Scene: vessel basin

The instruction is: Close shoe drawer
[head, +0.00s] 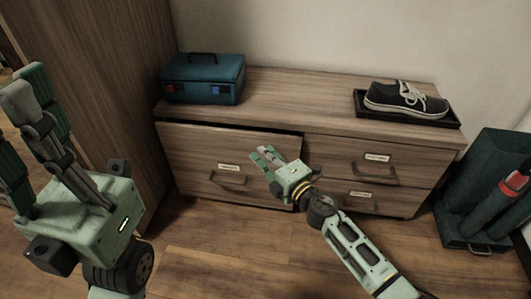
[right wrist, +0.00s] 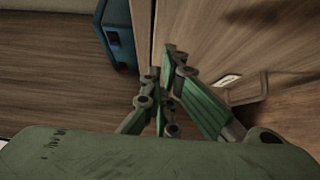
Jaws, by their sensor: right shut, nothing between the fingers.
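The low wooden shoe cabinet (head: 330,105) stands against the wall. Its wide left drawer (head: 200,158) is slightly open, with a dark gap along its top edge. The drawer has a label and a dark bar handle (head: 228,180); the handle also shows in the right wrist view (right wrist: 250,97). My right gripper (head: 262,156) is shut and empty at the drawer front, right of the handle and near the top edge. I cannot tell whether it touches. My left gripper (head: 25,105) is raised at the left, fingers extended and apart, away from the drawer.
A teal case (head: 203,80) sits on the cabinet top at left, and a dark sneaker (head: 402,98) in a black tray (head: 440,118) at right. Two smaller right drawers look shut. A dark teal bin (head: 490,165) stands at right. A tall wooden panel (head: 110,80) flanks the left.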

